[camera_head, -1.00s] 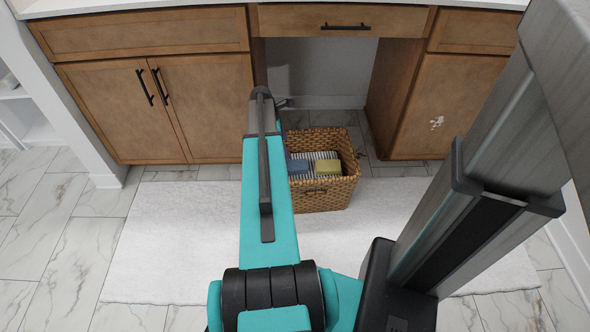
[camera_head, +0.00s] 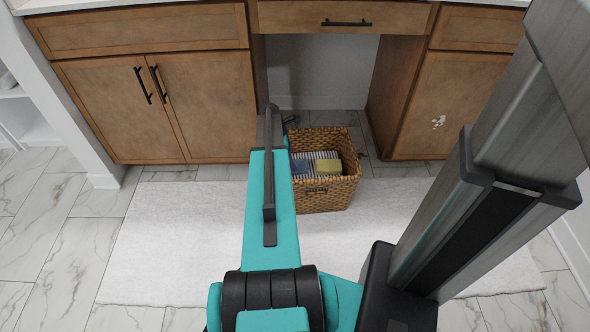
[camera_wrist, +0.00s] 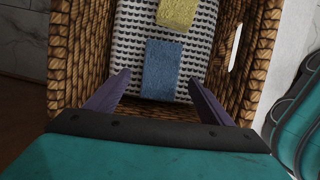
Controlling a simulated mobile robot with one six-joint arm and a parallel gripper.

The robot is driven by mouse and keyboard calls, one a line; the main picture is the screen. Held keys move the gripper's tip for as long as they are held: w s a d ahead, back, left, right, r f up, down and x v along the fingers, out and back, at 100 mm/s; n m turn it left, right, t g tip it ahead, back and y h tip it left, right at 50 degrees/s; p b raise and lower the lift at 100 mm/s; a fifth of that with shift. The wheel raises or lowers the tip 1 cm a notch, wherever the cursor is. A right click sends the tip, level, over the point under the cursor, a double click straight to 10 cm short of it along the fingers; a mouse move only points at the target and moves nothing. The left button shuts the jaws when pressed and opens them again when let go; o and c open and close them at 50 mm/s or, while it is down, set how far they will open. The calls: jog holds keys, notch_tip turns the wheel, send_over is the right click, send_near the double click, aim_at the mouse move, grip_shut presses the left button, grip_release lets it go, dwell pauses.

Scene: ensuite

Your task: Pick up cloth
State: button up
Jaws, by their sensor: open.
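Two folded cloths lie in a wicker basket (camera_head: 326,198) on the floor. The blue cloth (camera_wrist: 165,70) is nearer my gripper in the wrist view, and the yellow cloth (camera_wrist: 177,13) is beyond it. In the head view the blue cloth (camera_head: 300,166) is at the left and the yellow cloth (camera_head: 328,166) at the right. They rest on a black-and-white patterned surface (camera_wrist: 135,42) inside the basket. My gripper (camera_wrist: 166,82) is open and empty, with its two dark fingers on either side of the blue cloth's near end, apart from it. In the head view my arm hides the gripper.
The basket's woven walls (camera_wrist: 249,62) stand close around the fingers. A white rug (camera_head: 170,240) covers the floor in front. Wooden cabinets (camera_head: 160,100) stand behind, with an open knee space (camera_head: 320,75) behind the basket.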

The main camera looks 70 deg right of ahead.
jog(key=shift+b+x, duration=1.3)
jog(key=shift+x, duration=1.3)
jog(key=shift+a, duration=0.1)
jog(key=c, duration=1.1)
notch_tip(320, 180, up, 10)
jog(key=p, duration=0.3)
jog(key=shift+p, duration=0.3)
